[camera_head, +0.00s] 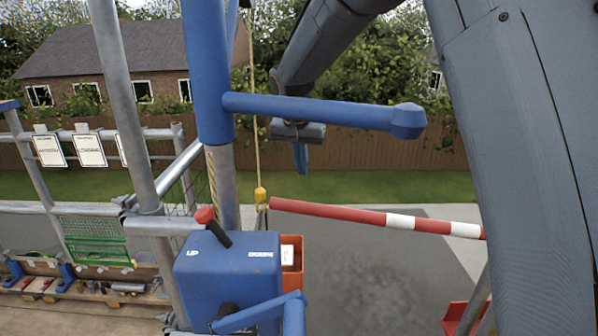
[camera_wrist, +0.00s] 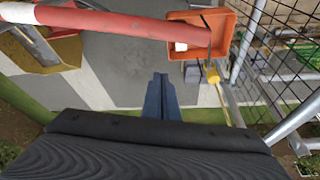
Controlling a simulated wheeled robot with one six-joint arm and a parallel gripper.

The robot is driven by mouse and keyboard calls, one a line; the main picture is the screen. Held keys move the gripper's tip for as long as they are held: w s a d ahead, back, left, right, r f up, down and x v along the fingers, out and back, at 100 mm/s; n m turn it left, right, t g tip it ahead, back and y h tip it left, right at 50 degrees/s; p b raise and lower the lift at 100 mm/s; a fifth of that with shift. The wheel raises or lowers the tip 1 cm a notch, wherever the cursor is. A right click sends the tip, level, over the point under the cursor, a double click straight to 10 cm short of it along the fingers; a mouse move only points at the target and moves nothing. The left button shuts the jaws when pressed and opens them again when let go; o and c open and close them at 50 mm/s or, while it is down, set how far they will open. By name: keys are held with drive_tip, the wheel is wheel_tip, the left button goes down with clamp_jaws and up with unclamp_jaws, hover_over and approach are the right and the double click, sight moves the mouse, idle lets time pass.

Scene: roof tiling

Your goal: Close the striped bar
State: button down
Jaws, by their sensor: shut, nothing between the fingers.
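The striped bar (camera_head: 345,213), red with white bands, runs nearly level across the middle of the head view, its red left end free-looking beside the yellow hook and its right part hidden behind my arm. In the wrist view the bar (camera_wrist: 120,23) crosses the top, its red end over the orange box. My gripper (camera_head: 301,172) hangs in the head view above the bar's left end, with a gap in the picture. In the wrist view its blue fingers (camera_wrist: 161,78) are together and empty, apart from the bar.
A blue control box (camera_head: 228,270) with a red-tipped lever and a blue post with a side arm (camera_head: 330,112) stand in front. A yellow hook (camera_head: 261,196) hangs on a rope near the orange box (camera_wrist: 228,28). Scaffold rails are at left; grey paving lies beyond the bar.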

wheel_tip(320, 180, down, 8)
drive_tip(key=s+p, duration=0.1)
drive_tip(key=p, duration=0.3)
drive_tip(key=shift+a+f+p, duration=0.15)
drive_tip(key=shift+p, duration=0.15)
drive_tip(key=shift+s, duration=0.1)
